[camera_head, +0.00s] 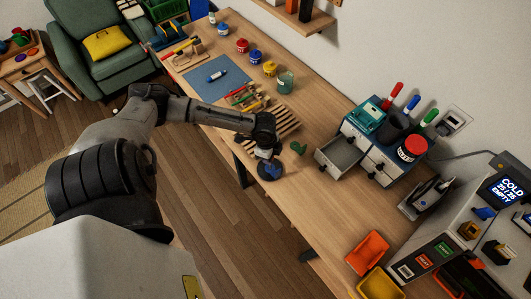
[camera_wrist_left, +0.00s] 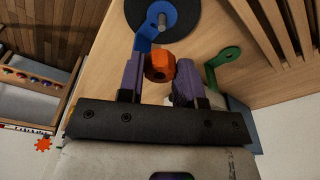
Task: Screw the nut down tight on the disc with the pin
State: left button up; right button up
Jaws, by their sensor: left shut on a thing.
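The black disc (camera_wrist_left: 185,14) lies on the wooden table, with a grey pin (camera_wrist_left: 161,20) standing from its middle. A blue hook-shaped piece (camera_wrist_left: 145,36) lies over the disc beside the pin; whether it goes around the pin I cannot tell. My left gripper (camera_wrist_left: 160,72) is shut on the orange nut (camera_wrist_left: 158,66), held between its purple fingers and apart from the pin in this view. In the head view my left gripper (camera_head: 267,157) is over the disc (camera_head: 270,172), partly hiding it; the nut is hidden there. My right gripper is not in view.
A slatted wooden rack (camera_head: 283,122) is behind. A drawer unit with an open drawer (camera_head: 339,153) stands to the right. Orange (camera_head: 367,250) and yellow (camera_head: 379,283) bins are nearer.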

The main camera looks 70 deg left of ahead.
pick_arm(q)
jog(key=m, duration=0.3)
jog(key=shift+w, duration=0.15)
dwell(0.5)
jog(key=shift+r+p, duration=0.15)
jog(key=shift+p, duration=0.4)
jog(key=shift+f+b, duration=1.1)
jog(key=shift+f, duration=1.25)
jog(key=shift+p, duration=0.45)
jog(key=shift+f, duration=0.1)
jog(key=shift+f, duration=0.4)
